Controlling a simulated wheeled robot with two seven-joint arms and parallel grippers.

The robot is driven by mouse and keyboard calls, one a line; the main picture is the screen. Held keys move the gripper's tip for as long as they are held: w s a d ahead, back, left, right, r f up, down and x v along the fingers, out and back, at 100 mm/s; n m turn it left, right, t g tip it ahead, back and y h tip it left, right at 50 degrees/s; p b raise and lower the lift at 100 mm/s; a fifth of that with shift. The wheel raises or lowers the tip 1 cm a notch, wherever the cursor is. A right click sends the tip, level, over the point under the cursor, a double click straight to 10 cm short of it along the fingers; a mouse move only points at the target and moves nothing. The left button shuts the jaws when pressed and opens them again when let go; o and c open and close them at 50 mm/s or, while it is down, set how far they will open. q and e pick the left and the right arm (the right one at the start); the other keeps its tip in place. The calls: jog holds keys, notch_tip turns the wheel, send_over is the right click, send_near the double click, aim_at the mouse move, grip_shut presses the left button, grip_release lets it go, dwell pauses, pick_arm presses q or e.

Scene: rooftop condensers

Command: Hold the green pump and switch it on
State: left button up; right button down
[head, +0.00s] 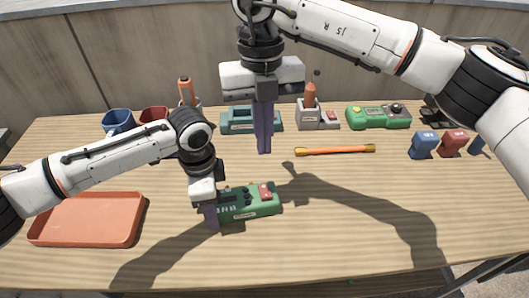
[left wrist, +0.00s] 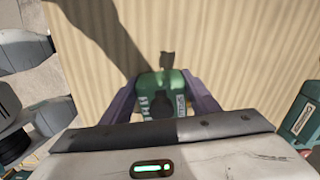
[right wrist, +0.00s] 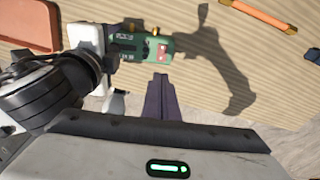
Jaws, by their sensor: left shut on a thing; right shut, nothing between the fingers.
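The green pump (head: 238,207) lies on the wooden table, with a red switch (head: 265,191) on its right part. Whether the switch is on or off is too small to tell. My left gripper (head: 211,218) is shut on the pump's left end, and the left wrist view shows the pump (left wrist: 165,85) between its fingers. My right gripper (head: 264,150) is shut and empty, pointing down, above and behind the pump. In the right wrist view its fingertips (right wrist: 160,78) appear close to the red switch (right wrist: 163,52), apart from it.
An orange tray (head: 88,220) is at the left. An orange bar (head: 335,150) lies right of my right gripper. Along the back are blue (head: 118,121) and red bins, a teal box (head: 238,122) and another green device (head: 378,118). Small blue (head: 423,145) and red items stand right. Front right is clear.

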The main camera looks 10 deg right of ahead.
aim_at(266, 196)
jog(key=f, duration=0.4)
jog(key=s+f, duration=0.1)
jog(key=f, duration=0.7)
jog(key=shift+s+f, duration=0.25)
jog(key=shift+f, duration=0.05)
jog(key=shift+s+d+f, duration=0.1)
jog(key=shift+s+f, duration=0.05)
jog(key=shift+f, duration=0.1)
jog(key=shift+w+r, duration=0.2)
jog(key=shift+w, duration=0.65)
notch_tip(266, 196, up, 14)
jog(key=w, duration=0.1)
jog(key=shift+w, duration=0.3)
